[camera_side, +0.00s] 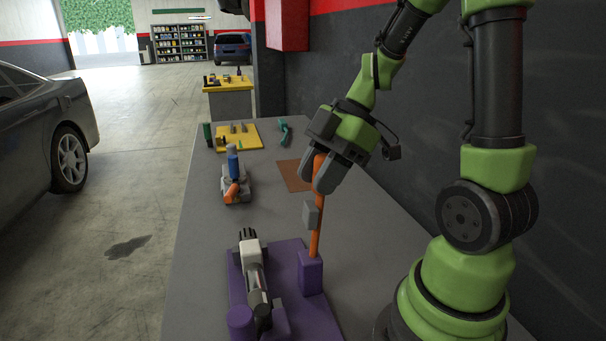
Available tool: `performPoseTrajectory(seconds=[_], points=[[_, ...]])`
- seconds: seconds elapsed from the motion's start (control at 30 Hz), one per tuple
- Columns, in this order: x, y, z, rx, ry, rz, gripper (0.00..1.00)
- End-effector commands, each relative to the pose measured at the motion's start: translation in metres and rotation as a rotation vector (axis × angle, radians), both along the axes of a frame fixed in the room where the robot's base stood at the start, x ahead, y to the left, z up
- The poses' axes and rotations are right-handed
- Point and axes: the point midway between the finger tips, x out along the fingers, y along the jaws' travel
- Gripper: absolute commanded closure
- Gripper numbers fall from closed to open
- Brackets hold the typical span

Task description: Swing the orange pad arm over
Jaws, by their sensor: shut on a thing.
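The orange pad arm (315,242) rises from a purple block (311,273) on the purple base plate (318,314). It stands nearly upright, with a grey pad (310,214) on its left side. My gripper (322,176) is shut on the upper end of the orange arm, and its fingers hide part of that end. A white and dark engine part (254,270) lies on the purple plate, left of the orange arm and apart from the pad.
A grey fixture with a blue top (232,165) and an orange piece stands farther back on the grey table (195,265). A brown square (293,176) lies behind my gripper. A yellow tray (240,138) with small tools is at the back. A dark wall runs along the right.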

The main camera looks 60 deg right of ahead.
Motion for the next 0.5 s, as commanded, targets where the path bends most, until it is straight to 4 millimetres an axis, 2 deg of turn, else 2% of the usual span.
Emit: performPoseTrajectory(seconds=[0.2, 0.5], points=[[-0.017, -0.017, -0.005, 0.096, -0.082, -0.013, 1.0], [-0.024, -0.023, -0.006, 0.136, -0.14, -0.005, 1.0]])
